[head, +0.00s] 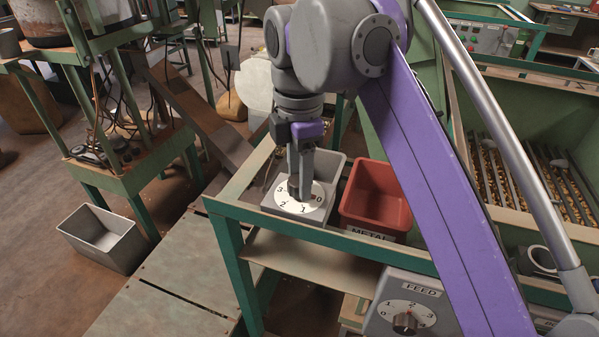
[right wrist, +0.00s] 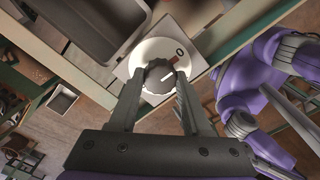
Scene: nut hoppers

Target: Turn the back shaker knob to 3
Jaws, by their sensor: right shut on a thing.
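The back shaker knob is a dark round knob (right wrist: 158,77) on a white dial (head: 300,207) numbered 0 to 3, set on a grey box on the green frame. My right gripper (head: 299,188) points down at the dial and hides most of the knob in the head view. In the right wrist view its two fingers (right wrist: 158,82) are shut on the knob's sides. A pale line shows on the knob, and a red mark lies between the knob and the 0. I cannot tell the exact setting. My left gripper is not in view.
A red bin (head: 376,196) labelled METAL stands right of the dial. A grey box with a FEED dial and knob (head: 404,323) is nearer. The green frame rail (head: 330,238) runs in front of the dial. An empty grey bin (head: 103,238) is on the floor at left.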

